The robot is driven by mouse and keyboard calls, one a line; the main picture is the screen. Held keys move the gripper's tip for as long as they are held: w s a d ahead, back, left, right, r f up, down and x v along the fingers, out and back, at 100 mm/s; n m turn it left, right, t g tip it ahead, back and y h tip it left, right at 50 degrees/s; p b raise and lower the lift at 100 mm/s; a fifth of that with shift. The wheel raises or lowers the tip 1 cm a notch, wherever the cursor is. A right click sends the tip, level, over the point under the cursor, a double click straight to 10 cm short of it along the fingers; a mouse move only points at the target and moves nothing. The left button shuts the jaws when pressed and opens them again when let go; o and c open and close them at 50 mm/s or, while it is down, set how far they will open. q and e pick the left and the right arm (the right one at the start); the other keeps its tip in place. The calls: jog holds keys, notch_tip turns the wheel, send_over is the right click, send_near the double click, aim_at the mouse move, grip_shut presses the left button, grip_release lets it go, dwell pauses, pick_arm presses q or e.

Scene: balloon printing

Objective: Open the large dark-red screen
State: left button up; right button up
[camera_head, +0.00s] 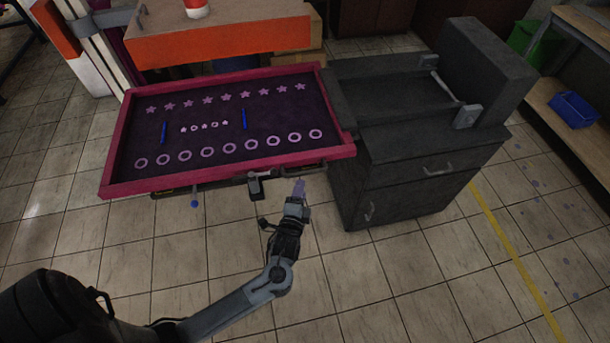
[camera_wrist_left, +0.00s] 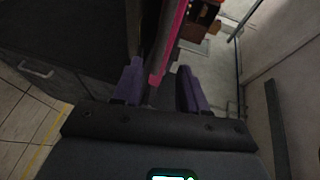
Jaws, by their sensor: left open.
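The large dark-red screen (camera_head: 228,172) lies low and nearly flat at centre left in the head view. Its dark mesh carries rows of stars and rings. A dark clamp-like part (camera_head: 255,186) sits at its front edge. My left gripper (camera_head: 299,190) is just in front of that edge, to the right of the clamp, pointing up towards it. In the left wrist view its purple fingers (camera_wrist_left: 160,88) are apart. A pinkish-red strip of the screen frame (camera_wrist_left: 168,50) shows between and beyond them; contact cannot be told. My right gripper is out of view.
A dark cabinet (camera_head: 412,170) with drawers stands close to the right of the screen. An orange-fronted table (camera_head: 225,42) is behind it. A shelf with a blue bin (camera_head: 574,108) is at far right. The tiled floor in front is free.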

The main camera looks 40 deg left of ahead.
aim_at(305, 172)
pick_arm(q)
jog(key=b+x, duration=0.1)
jog(key=x, duration=0.7)
jog(key=shift+w+a, duration=0.2)
jog(key=shift+w, duration=0.1)
grip_shut()
